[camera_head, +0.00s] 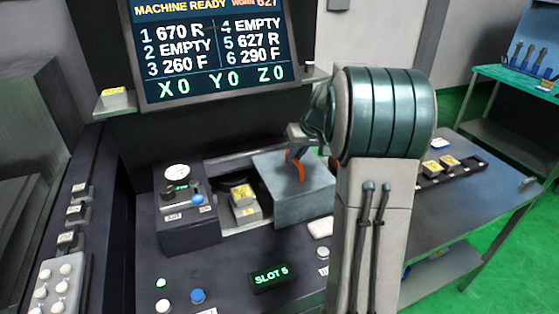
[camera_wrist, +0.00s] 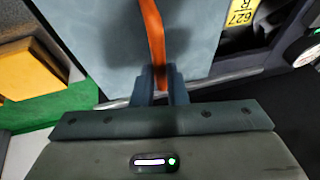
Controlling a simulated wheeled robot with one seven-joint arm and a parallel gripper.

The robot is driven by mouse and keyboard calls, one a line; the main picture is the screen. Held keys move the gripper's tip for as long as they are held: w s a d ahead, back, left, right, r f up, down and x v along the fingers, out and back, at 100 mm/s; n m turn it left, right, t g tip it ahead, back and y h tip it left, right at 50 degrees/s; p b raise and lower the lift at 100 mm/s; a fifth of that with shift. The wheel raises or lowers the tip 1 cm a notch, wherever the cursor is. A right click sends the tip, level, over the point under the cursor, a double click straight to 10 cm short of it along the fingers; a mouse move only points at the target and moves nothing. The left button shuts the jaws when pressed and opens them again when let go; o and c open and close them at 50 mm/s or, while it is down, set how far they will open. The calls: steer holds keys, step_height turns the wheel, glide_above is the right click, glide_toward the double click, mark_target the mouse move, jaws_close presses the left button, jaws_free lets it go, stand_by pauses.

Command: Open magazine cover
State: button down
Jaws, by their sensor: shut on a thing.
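The magazine cover (camera_head: 290,207) is a grey-blue box-like lid with an orange handle (camera_head: 299,172) on top. My gripper (camera_head: 296,154) comes down from above and is shut on the orange handle. In the wrist view the handle (camera_wrist: 153,30) runs between the fingers (camera_wrist: 163,80), with the cover's flat top (camera_wrist: 105,35) below. A yellow 627 R label (camera_wrist: 243,12) shows beside the cover. My arm hides the area right of the cover.
A screen (camera_head: 213,50) behind reads MACHINE READY and lists slots. A dial gauge unit (camera_head: 182,215) stands left of the recess. A SLOT 5 display (camera_head: 270,277) and buttons lie in front. A side table (camera_head: 465,205) with labelled blocks is at right.

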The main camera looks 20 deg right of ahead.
steer(key=shift+d, duration=0.45)
steer(key=c, duration=1.5)
jaws_free()
steer(key=shift+o, duration=0.2)
steer(key=v, duration=1.4)
steer(key=shift+b, duration=0.45)
